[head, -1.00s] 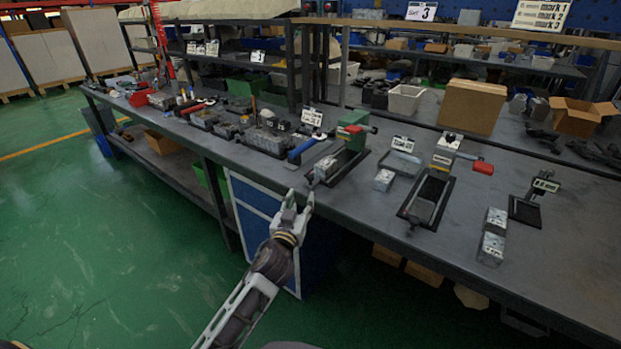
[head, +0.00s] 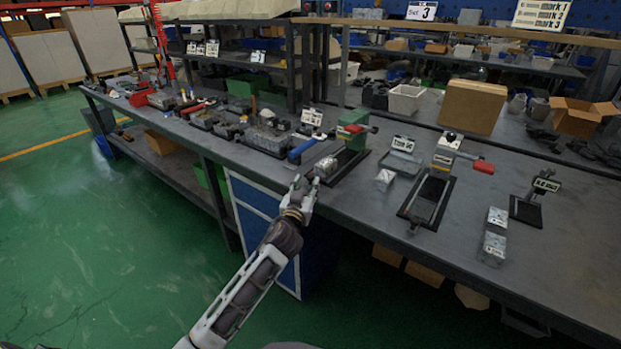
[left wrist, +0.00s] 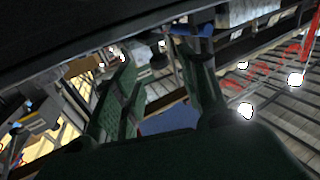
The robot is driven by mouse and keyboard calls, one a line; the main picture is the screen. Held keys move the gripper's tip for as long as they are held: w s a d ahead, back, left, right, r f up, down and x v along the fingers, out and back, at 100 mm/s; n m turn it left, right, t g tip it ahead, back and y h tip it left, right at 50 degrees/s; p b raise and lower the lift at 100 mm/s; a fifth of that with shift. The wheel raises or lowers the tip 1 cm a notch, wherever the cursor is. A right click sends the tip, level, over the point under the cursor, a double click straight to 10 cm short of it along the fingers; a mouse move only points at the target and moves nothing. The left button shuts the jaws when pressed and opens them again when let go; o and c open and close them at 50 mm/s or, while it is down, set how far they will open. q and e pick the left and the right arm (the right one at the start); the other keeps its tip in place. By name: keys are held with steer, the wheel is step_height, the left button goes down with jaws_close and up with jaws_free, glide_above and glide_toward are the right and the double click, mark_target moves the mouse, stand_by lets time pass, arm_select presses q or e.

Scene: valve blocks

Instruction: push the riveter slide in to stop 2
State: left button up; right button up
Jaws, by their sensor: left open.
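A tool with a green head (head: 352,130) and a red handle, which I take for the riveter, stands on the bench on a black base. A pale metal block (head: 326,166), perhaps its slide, sits at the near end of that base. My left gripper (head: 305,182) is open at the bench's front edge, just short of the block; I cannot tell whether it touches. In the left wrist view two dark green finger-like shapes show, with nothing clearly between them. The stop marks are too small to read. My right gripper is not in view.
A similar tool with a pale yellow head (head: 447,150) stands to the right on a black frame. Loose metal blocks (head: 385,179) lie near it. A blue-handled tool (head: 302,149) lies close left of the green-headed one. The bench's front edge (head: 345,216) is clear.

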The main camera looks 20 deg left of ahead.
mark_target(310, 179)
arm_select(q)
steer(key=shift+w+a, duration=0.15)
steer(key=shift+w, duration=2.6)
jaws_close()
